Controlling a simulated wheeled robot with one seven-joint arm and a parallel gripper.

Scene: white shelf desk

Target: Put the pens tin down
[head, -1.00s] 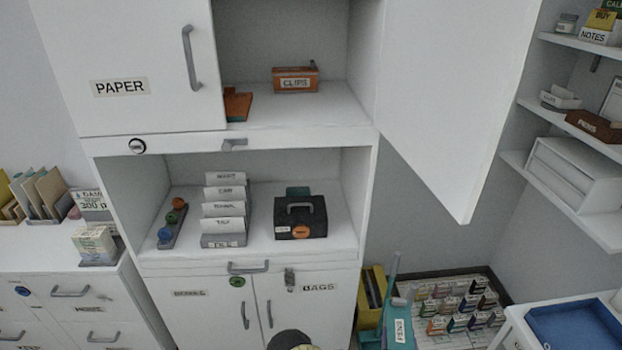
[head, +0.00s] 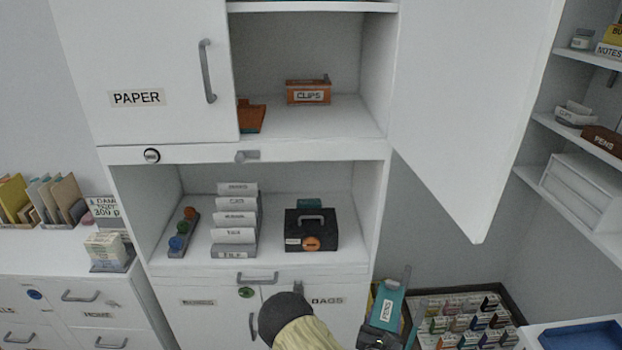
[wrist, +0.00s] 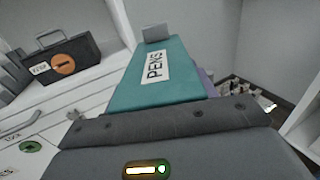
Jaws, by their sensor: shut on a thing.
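The pens tin (head: 387,306) is a teal box with a white PENS label, low at the lower right of the head view, in front of the cabinet. It fills the middle of the wrist view (wrist: 176,82), just beyond the dark gripper body. My gripper (head: 374,341) is shut on the tin and holds it up, apart from any surface I can see.
The middle cabinet shelf (head: 280,258) bears a file rack (head: 236,232), a black case (head: 311,232) and a holder with coloured knobs (head: 184,233). An open door (head: 470,110) hangs at right. A tray of small boxes (head: 465,322) lies below right.

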